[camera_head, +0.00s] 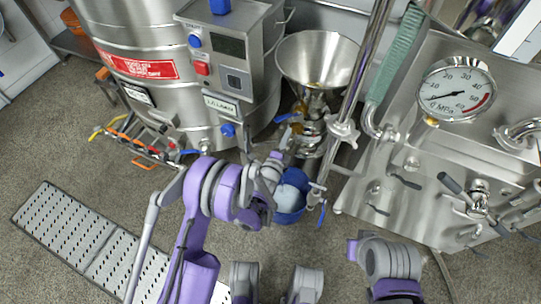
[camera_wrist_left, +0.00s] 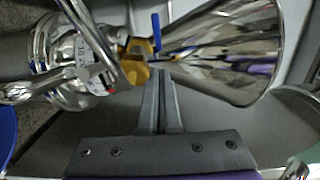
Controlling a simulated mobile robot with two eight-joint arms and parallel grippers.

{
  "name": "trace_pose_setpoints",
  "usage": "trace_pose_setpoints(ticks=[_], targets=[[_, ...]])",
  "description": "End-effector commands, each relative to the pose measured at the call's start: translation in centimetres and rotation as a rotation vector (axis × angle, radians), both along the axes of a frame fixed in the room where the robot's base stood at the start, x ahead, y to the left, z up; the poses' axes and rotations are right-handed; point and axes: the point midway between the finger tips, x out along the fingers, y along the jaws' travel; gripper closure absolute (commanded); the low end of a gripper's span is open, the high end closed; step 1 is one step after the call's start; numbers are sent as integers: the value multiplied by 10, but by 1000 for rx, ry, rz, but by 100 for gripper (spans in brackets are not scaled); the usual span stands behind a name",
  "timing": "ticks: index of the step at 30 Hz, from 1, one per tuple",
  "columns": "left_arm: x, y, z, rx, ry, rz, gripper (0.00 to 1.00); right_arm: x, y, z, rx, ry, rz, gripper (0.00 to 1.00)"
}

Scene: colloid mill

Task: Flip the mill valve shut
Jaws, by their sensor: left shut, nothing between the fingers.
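The colloid mill stands under a steel funnel hopper (camera_head: 319,62), which also shows on its side in the left wrist view (camera_wrist_left: 225,50). A blue valve lever (camera_head: 289,117) sticks out at the left below the hopper. In the left wrist view the blue lever (camera_wrist_left: 156,32) stands beside a yellow fitting (camera_wrist_left: 137,72) at the hopper's neck. My left gripper (camera_head: 287,143) is shut and empty, just below this lever in the head view. In the left wrist view its fingertips (camera_wrist_left: 161,74) are close to the yellow fitting; contact cannot be told. My right gripper is not in view.
A blue bucket (camera_head: 290,203) stands below the mill, and another blue handle (camera_head: 322,214) hangs beside it. A steel tank with a control box (camera_head: 228,55) stands left. A steel bench with a pressure gauge (camera_head: 457,90) is at the right. Open floor (camera_head: 130,188) lies at lower left.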

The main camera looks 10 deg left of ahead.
Motion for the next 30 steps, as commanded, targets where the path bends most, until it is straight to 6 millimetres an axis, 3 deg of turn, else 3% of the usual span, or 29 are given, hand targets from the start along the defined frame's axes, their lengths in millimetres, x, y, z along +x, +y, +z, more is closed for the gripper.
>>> trace_pose_setpoints(ticks=[9, 12, 15, 30], targets=[[-59, 55, 0, 3, 0, 3, 100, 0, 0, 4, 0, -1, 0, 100], [-62, 59, -6, 1, 2, 1, 100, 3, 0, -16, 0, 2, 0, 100], [-67, 63, -4, 1, 2, 0, 100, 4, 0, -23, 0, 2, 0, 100], [-73, 67, 1, 1, 2, -1, 100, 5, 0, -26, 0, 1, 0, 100]])
